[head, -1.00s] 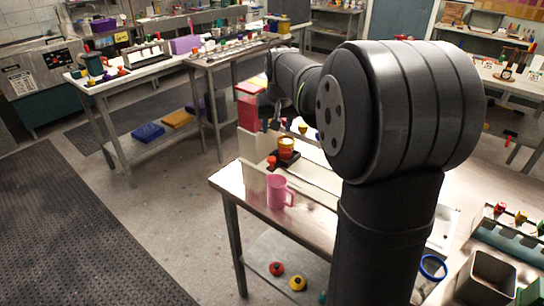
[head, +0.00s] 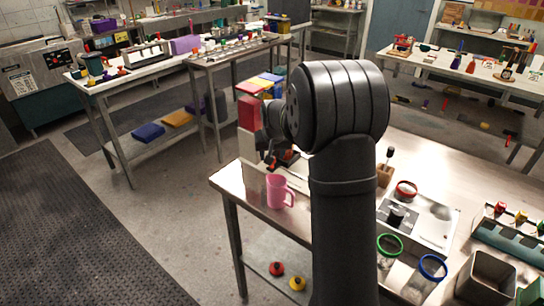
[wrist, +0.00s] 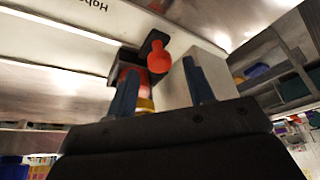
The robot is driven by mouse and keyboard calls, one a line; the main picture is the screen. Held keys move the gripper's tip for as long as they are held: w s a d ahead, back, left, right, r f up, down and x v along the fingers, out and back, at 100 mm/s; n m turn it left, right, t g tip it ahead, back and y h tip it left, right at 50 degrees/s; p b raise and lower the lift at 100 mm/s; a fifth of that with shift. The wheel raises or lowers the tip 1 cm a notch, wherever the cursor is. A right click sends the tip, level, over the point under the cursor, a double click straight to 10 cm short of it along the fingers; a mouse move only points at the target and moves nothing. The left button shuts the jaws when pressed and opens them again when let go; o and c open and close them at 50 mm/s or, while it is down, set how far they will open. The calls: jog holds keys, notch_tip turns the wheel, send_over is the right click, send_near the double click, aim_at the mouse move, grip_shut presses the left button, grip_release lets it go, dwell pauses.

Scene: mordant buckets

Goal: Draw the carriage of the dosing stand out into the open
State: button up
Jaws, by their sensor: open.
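The dosing stand (head: 248,146) is at the table's far left corner, a pale upright body with a red block on top. Its dark carriage (wrist: 154,40) has a red-orange knob (wrist: 158,60), seen close up in the wrist view. An orange and yellow jar (wrist: 146,104) sits beside it, partly behind the left finger. My gripper (wrist: 161,88) is open, its two dark blue fingers on either side of the knob in the picture. I cannot tell whether they touch it. In the head view my arm hides most of the carriage and the jar.
A pink mug (head: 278,191) stands near the stand, at the table's left edge. A tray (head: 432,226) with a black piece lies right of my arm, near red, green and blue rings. The table (head: 455,165) behind the tray is mostly clear.

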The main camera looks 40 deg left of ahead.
jog(key=shift+x, duration=0.75)
jog(key=shift+c, duration=0.5)
grip_shut()
jog(key=d, duration=2.4)
jog(key=shift+o, duration=0.5)
grip_release()
jog(key=shift+d, duration=0.15)
jog(key=shift+r, duration=0.1)
